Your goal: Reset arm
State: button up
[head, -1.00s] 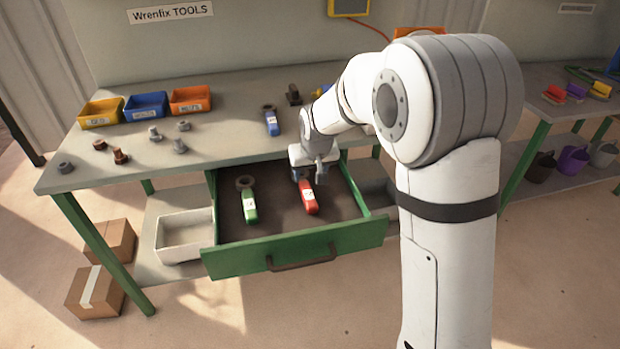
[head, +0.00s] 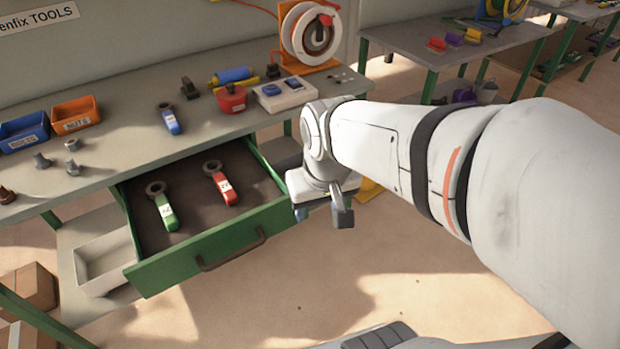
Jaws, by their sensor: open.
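My gripper (head: 302,213) hangs to the right of the open drawer, outside its right side, with nothing seen in it. The green drawer (head: 205,262) is pulled out below the workbench (head: 130,135). A red-handled wrench (head: 224,188) and a green-handled wrench (head: 165,211) lie apart inside the drawer. A blue-handled wrench (head: 171,122) lies on the bench top above the drawer.
An orange cable reel (head: 308,36), a red container (head: 231,99) and a switch box (head: 283,94) stand at the bench's back right. Blue (head: 23,132) and orange (head: 77,115) bins stand at left. Open floor lies in front of the drawer.

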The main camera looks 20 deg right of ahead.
jog(key=s, duration=0.1)
jog(key=s+d, duration=0.1)
jog(key=shift+s+f, duration=0.2)
jog(key=shift+s, duration=0.15)
jog(key=p+v, duration=0.2)
jog(key=v, duration=0.1)
jog(key=p+v, duration=0.1)
jog(key=p, duration=0.1)
jog(key=shift+w+r, duration=0.3)
jog(key=shift+w, duration=0.05)
jog(key=shift+c, duration=0.3)
